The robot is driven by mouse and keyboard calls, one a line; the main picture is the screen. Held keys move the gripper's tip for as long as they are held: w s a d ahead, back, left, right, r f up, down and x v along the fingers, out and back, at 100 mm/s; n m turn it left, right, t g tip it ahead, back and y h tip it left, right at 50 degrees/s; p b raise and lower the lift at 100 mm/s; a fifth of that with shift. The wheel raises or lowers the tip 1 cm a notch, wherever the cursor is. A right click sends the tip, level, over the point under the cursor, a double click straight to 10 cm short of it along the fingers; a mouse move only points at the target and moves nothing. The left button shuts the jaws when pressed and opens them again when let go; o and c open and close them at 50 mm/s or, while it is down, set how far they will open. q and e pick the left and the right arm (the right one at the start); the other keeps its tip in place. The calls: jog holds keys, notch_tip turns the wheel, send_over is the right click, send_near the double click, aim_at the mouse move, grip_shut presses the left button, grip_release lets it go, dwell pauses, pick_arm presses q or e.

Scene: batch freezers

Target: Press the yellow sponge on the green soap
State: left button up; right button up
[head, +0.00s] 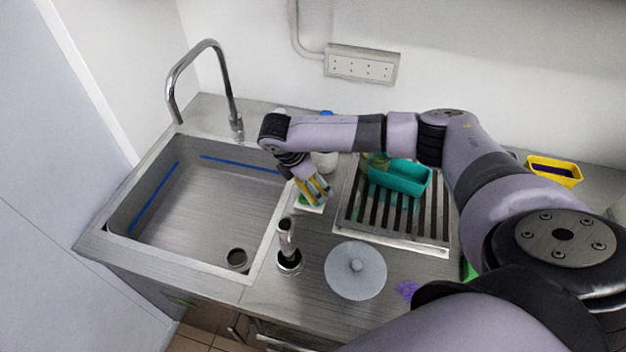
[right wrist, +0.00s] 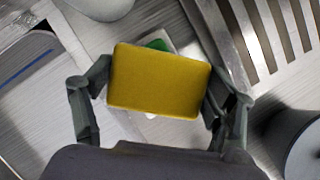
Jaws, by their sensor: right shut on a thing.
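My right gripper (head: 312,190) is shut on the yellow sponge (right wrist: 158,82), with a finger at each side of it. In the head view, the sponge is mostly hidden by the gripper, which points down between the sink and the drain rack. In the right wrist view, the green soap (right wrist: 158,45) peeks out from behind the sponge's upper edge, on a pale dish. In the head view, the white dish (head: 312,208) shows just under the gripper. I cannot tell whether the sponge touches the soap. My left gripper is not in view.
The sink (head: 200,205) with its tall faucet (head: 233,105) is at the left. The slatted rack (head: 400,235) holds a teal container (head: 400,177) at the right. A soap pump (head: 288,258) and a round grey lid (head: 356,270) stand in front. A white bottle (head: 325,162) is behind.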

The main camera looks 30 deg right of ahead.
aim_at(313, 181)
jog(key=shift+f, duration=0.3)
dwell(0.5)
jog(key=shift+s+a+f+p, duration=0.1)
jog(key=shift+s+f+p, duration=0.05)
jog(key=shift+p, duration=0.25)
dwell(1.7)
notch_tip(313, 181, up, 5)
jog(key=p, duration=0.5)
jog(key=shift+p, duration=0.3)
jog(key=shift+r+p, duration=0.3)
jog(key=shift+r, duration=0.8)
